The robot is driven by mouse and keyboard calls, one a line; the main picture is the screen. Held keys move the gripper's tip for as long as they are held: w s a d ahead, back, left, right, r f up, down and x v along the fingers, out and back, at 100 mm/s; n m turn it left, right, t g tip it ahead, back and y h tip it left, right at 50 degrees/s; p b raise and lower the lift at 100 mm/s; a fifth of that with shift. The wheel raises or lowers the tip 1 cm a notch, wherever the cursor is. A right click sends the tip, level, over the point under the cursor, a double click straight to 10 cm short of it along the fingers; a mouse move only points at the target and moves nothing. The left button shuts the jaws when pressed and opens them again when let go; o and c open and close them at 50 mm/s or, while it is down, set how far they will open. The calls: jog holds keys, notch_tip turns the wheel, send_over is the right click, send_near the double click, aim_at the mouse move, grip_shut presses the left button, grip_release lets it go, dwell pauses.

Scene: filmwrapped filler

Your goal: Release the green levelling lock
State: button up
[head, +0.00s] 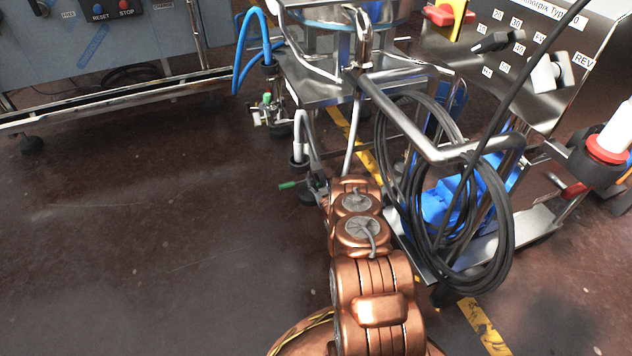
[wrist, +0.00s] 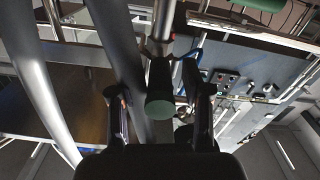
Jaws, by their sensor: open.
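In the wrist view my gripper (wrist: 155,88) is open, with one finger on each side of a dark handle with a green end (wrist: 160,107). The fingers look apart from the handle. In the head view a green-tipped lever (head: 288,185) sticks out left, low beside the steel machine's frame and just left of my arm. A second green handle (head: 267,98) sits higher, near a valve. I cannot tell for certain which is the levelling lock. Another green piece (wrist: 262,4) shows at the top of the wrist view.
The steel machine (head: 335,93) has looped black cables (head: 500,235) and a blue motor (head: 440,205) right of my arm. A blue hose (head: 240,55) bends at its left. A grey panel cabinet (head: 100,45) stands back left. The floor at left (head: 150,250) is clear.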

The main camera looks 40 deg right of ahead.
jog(key=shift+w+d, duration=0.1)
jog(key=shift+w, duration=0.45)
grip_shut()
dwell(0.4)
